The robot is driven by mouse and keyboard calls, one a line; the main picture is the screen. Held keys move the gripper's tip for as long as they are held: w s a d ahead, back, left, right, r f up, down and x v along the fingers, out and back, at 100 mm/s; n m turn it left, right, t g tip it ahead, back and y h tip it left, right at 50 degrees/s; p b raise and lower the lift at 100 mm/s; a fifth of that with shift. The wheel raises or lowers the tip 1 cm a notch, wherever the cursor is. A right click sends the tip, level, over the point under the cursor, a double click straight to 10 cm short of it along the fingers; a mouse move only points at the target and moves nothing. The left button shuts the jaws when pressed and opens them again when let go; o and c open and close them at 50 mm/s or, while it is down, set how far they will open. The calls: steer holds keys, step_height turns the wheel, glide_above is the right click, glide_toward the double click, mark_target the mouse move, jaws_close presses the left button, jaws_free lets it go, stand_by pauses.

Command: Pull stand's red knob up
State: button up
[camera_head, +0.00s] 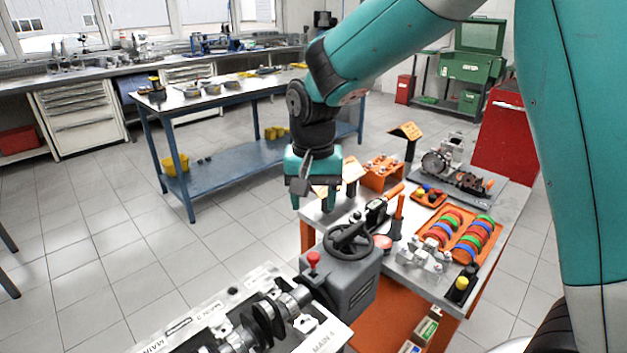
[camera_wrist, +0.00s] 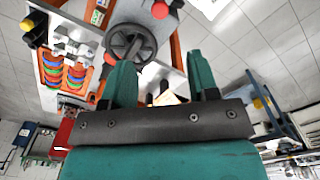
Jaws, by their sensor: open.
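The stand's red knob (camera_head: 313,259) is a small round ball on a short upright stem, on the near left part of the grey stand housing (camera_head: 352,285). A dark handwheel (camera_head: 349,239) sits on top of this housing. A crankshaft (camera_head: 262,318) lies in front of the stand. My gripper (camera_head: 312,203) points downward, open and empty, above and behind the knob, clearly apart from it.
Right of the stand is a work table (camera_head: 497,250) with an orange tray of coloured rings (camera_head: 467,232), a screwdriver (camera_head: 397,215) and metal parts. A blue workbench (camera_head: 228,97) stands behind to the left. The tiled floor at left is clear.

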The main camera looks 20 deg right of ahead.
steer(key=shift+r, duration=2.2)
